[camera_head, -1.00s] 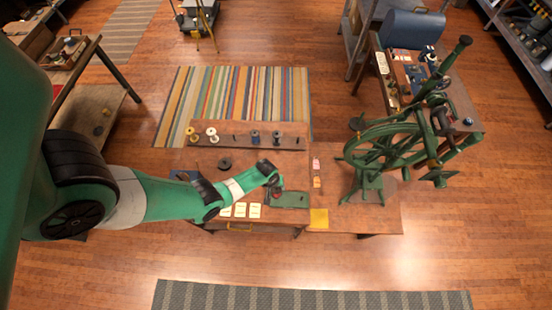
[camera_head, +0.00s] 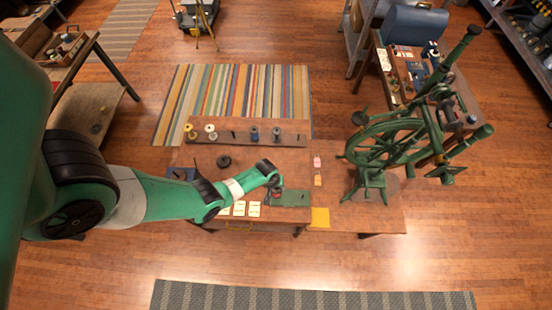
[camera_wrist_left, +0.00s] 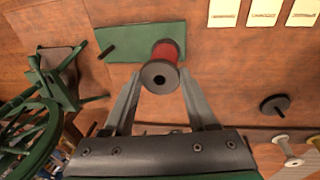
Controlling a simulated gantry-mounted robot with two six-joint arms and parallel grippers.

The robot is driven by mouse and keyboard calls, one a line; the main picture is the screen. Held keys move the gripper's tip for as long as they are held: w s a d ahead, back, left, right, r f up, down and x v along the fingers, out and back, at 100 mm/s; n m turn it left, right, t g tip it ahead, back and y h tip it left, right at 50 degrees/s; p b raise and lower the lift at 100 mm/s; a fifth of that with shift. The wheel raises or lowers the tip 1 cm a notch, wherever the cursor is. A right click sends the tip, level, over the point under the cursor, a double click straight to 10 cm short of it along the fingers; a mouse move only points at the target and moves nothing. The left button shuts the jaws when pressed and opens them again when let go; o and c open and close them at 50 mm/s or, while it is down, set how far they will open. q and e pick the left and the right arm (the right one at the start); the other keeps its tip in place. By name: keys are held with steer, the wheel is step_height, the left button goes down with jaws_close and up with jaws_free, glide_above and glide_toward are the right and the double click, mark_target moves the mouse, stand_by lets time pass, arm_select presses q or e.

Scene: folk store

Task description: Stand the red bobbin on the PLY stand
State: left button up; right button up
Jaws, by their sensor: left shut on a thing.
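The red bobbin (camera_wrist_left: 168,53) is between the two fingers of my left gripper (camera_wrist_left: 161,88) in the left wrist view, its dark round end facing the camera. In the head view the left gripper (camera_head: 274,188) is at the left end of a green stand (camera_head: 292,198). The stand (camera_wrist_left: 133,37) also shows in the wrist view, with a dark peg near its left end there. The bobbin overlaps the stand's other end; whether it touches the stand cannot be told. No lettering is readable on the stand. My right gripper is not in view.
A rack (camera_head: 233,138) with several bobbins and a bare peg is at the table's back. White cards (camera_head: 239,209) lie at the front, with a yellow sheet (camera_head: 320,217) right of the stand. A green spinning wheel (camera_head: 385,145) stands at the right. A dark disc (camera_head: 224,161) lies behind the arm.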

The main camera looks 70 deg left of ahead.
arm_select(q)
steer(key=shift+f+b, duration=1.85)
steer(key=shift+f, duration=0.2)
steer(key=o, duration=1.4)
